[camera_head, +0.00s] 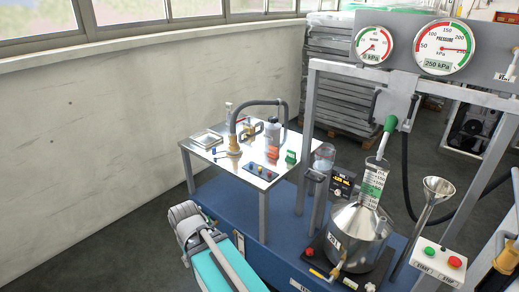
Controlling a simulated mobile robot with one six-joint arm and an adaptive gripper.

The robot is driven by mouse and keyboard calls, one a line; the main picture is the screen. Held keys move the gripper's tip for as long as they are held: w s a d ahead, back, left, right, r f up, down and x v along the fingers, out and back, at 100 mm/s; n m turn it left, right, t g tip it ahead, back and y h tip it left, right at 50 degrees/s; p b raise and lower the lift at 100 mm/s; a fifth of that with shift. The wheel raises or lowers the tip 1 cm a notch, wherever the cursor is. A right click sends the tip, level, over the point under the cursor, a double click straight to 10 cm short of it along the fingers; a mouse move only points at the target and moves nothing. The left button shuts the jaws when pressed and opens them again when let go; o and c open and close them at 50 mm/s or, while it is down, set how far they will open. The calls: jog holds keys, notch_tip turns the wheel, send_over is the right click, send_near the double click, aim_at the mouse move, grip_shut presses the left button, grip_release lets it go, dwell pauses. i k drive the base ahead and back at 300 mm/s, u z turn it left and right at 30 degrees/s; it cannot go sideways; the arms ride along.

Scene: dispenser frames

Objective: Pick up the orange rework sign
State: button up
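A small orange-red sign (273,154), which looks like the orange rework sign, stands on the small metal table (213,166), near its right side. Any lettering on it is too small to read. A small green sign (291,157) stands just to its right, close to the table's edge. I cannot make out my gripper in this view. A grey and teal part, which seems to be my arm, shows at the bottom, in front of the table and apart from the signs.
A dark panel with coloured knobs (263,172) lies in front of the signs. A curved grey pipe (262,102) and a grey bottle (272,134) stand behind them. A metal frame (308,150), a steel vessel (357,240) and a funnel (438,190) stand to the right.

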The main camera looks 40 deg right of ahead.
aim_at(272, 154)
jog(key=z, duration=0.2)
jog(key=i, duration=0.8)
jog(key=z, duration=0.75)
jog(key=i, duration=0.65)
jog(key=z, duration=0.35)
jog(key=k, duration=0.95)
jog(key=z, duration=0.1)
jog(key=i, duration=0.65)
jog(key=z, duration=0.05)
